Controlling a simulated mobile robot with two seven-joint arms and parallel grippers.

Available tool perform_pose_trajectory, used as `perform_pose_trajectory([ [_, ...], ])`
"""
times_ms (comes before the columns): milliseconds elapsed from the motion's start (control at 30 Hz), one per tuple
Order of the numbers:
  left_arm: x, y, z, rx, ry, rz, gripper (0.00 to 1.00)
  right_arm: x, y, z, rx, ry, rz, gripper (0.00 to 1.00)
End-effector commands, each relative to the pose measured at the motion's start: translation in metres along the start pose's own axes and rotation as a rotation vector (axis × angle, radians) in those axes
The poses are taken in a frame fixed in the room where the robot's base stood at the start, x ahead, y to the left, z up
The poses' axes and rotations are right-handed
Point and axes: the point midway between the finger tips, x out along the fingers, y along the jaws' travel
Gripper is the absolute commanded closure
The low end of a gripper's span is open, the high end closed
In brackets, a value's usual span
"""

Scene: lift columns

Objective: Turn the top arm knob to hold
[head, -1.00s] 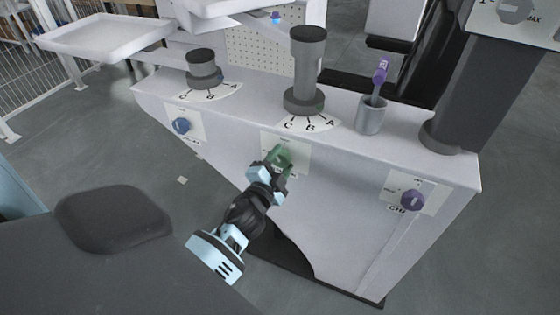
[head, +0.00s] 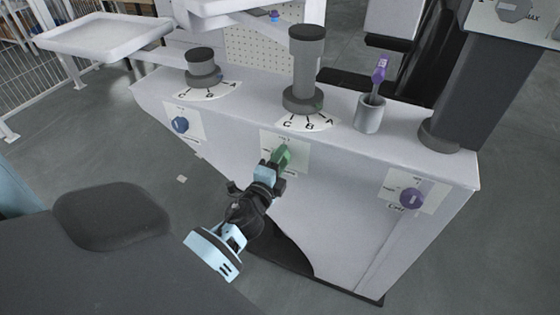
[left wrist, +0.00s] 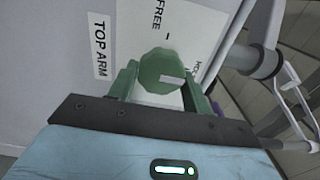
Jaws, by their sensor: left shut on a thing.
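The top arm knob (left wrist: 162,70) is green with a white mark, on a white plate on the front of the column base. In the left wrist view the label "TOP ARM" (left wrist: 100,48) is beside it, "FREE" (left wrist: 158,18) lies above it, and a partly hidden word (left wrist: 196,70) to its right. The white mark points right, toward that word's side. My left gripper (head: 279,163) is shut on the knob, with its fingers on both sides. The knob (head: 284,153) is partly covered by the gripper in the head view. My right gripper is not in view.
A blue knob (head: 180,124) is to the left and a purple knob (head: 411,198) to the right on the same front. Dark selector posts (head: 303,75) and a grey cup (head: 370,114) with a purple-topped tool stand on top. A dark seat-like pad (head: 112,222) is at lower left.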

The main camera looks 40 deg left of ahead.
Motion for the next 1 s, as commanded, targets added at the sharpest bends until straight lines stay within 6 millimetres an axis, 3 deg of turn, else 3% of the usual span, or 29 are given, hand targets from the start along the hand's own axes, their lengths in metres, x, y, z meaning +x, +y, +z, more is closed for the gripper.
perform_pose_trajectory([
  [367,0.000,0.001,0.000,0.009,0.000,0.001,0.74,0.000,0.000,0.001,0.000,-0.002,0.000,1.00],
  [400,0.000,0.001,0.000,0.009,0.000,0.001,0.46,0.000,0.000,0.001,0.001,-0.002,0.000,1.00],
  [533,0.000,0.000,0.000,0.008,0.000,0.000,0.31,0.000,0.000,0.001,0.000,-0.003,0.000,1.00],
  [833,-0.002,0.001,0.000,0.006,0.000,0.001,0.31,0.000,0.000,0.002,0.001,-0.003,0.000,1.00],
  [1000,-0.020,0.002,0.000,0.006,0.000,0.003,0.31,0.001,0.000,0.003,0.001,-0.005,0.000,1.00],
])
